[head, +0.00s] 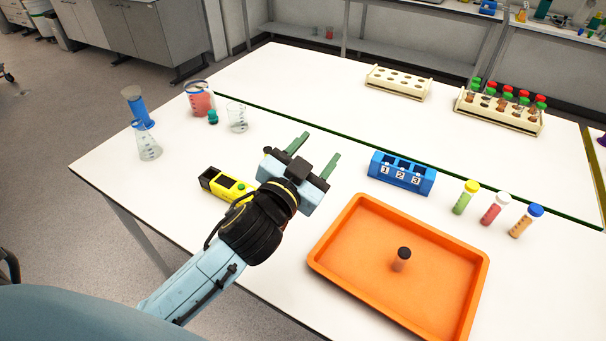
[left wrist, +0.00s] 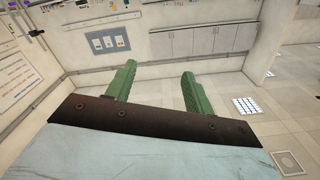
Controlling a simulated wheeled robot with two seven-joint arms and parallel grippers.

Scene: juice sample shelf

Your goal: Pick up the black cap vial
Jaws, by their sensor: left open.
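The black cap vial (head: 400,260) stands upright in the orange tray (head: 338,222), near the middle of its floor. Its body is reddish-brown under a black cap. My left gripper (head: 317,156) is open and empty above the table, to the left of and beyond the tray, well apart from the vial. In the left wrist view, its two green fingers (left wrist: 157,85) are spread with nothing between them, and the vial is not in that view. My right gripper is not in view.
A blue numbered rack (head: 402,174) stands behind the tray. Yellow, white and blue cap vials (head: 494,209) stand to its right. A yellow and black device (head: 226,186) lies left of my gripper. Glassware (head: 149,146) is at the left, and two racks (head: 398,83) stand at the back.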

